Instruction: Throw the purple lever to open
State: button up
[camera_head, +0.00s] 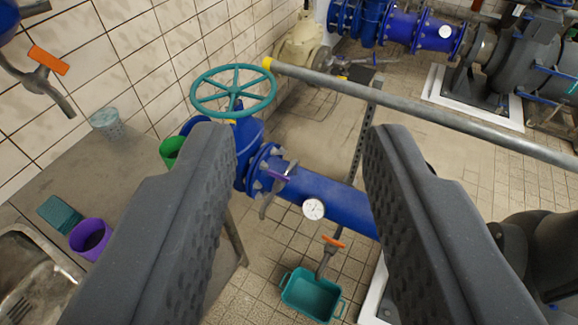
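My gripper (299,140) is open and empty, its two dark grey fingers wide apart in the foreground. A second small purple handle (345,62) shows farther back by a beige pump, partly hidden. I cannot tell which of the two is the task's lever.
A teal handwheel (233,91) stands above the blue valve at left. A grey rail (420,117) crosses behind the fingers. A pressure gauge (313,209) sits on the pipe. A teal tub (312,295) is on the floor. A purple cup (90,238) stands on the counter.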

aim_at(279, 177)
jog(key=z, duration=0.25)
jog(key=i, duration=1)
jog(key=u, duration=0.1)
